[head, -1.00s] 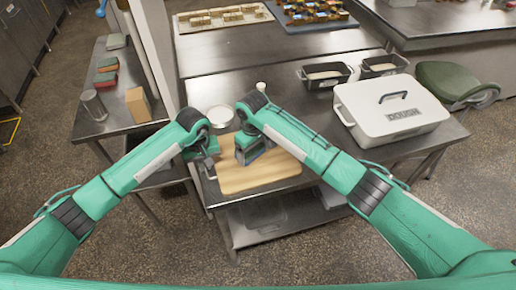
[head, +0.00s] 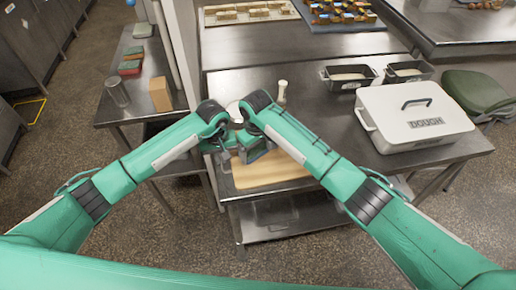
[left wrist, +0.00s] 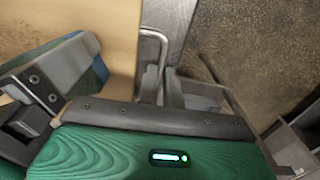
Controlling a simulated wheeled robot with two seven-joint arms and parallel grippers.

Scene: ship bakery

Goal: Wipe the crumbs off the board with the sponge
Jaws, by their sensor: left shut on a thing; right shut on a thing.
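The light wooden board (head: 285,168) lies near the front edge of the steel table; it also fills the upper left of the left wrist view (left wrist: 90,25). My left gripper (head: 226,158) is at the board's left edge. In the left wrist view its fingers (left wrist: 161,92) are shut on a bent metal handle (left wrist: 153,33) at that edge. My right gripper (head: 250,152) is over the board, shut on the sponge, which shows as a blue and green piece in the left wrist view (left wrist: 97,75). The sponge is mostly hidden by the gripper. I cannot make out crumbs.
A white dough box (head: 415,118) stands to the right, with two dark tins (head: 348,77) behind. A pale bottle (head: 282,90) and a white round dish (head: 235,110) are just beyond my grippers. A side table (head: 130,100) stands at left.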

